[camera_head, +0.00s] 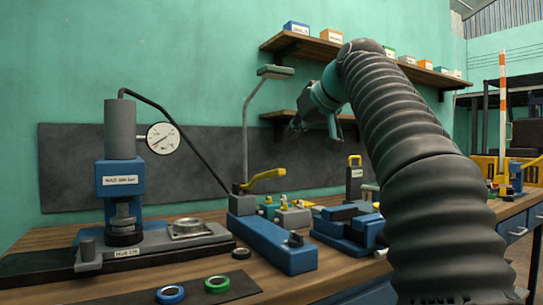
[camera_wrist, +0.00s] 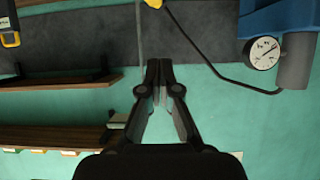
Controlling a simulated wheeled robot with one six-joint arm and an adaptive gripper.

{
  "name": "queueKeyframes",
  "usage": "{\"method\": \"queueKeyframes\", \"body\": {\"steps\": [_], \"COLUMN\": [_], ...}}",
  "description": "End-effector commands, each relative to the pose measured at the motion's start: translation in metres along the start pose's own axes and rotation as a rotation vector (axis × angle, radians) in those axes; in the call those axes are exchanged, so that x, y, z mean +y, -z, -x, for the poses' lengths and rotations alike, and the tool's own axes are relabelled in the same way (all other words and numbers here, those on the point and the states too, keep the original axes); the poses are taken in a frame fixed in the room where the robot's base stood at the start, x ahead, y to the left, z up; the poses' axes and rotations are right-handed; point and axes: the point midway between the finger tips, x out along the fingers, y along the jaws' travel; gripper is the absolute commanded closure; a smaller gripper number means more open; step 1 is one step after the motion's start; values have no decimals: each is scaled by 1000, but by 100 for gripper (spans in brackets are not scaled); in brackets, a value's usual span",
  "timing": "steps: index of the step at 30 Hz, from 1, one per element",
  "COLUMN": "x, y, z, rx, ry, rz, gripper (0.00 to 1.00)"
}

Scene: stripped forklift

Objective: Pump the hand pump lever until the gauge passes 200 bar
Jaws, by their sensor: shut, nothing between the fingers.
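The blue hand pump (camera_head: 272,245) lies on the bench, with a yellow lever (camera_head: 265,178) angled above its rear end. A yellow piece, probably that lever, shows at the top edge of the wrist view (camera_wrist: 153,3). The round white gauge (camera_head: 163,138) is on the press's grey cylinder; its needle points to the lower left, but its figures are too small to read. It also shows in the wrist view (camera_wrist: 263,54), upside down.
The blue press (camera_head: 120,178) stands left, joined to the pump by a black hose (camera_head: 185,137). A lamp pole (camera_head: 245,130) rises behind the pump. Shelves (camera_head: 300,46) hang near my arm. Blue blocks and a dark box with a yellow handle (camera_head: 354,185) crowd the right.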

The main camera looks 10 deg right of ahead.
Motion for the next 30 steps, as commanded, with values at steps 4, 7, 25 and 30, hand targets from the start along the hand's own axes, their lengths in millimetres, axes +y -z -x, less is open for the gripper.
{"method": "queueKeyframes", "body": {"steps": [4, 7, 25, 30], "x": [2, 2, 1, 1], "y": [8, 8, 8, 9], "z": [2, 2, -45, -75], "rx": [14, 15, 12, 13], "ry": [4, 5, 6, 6], "rz": [12, 13, 12, 12], "gripper": [100, 100, 100, 100]}}
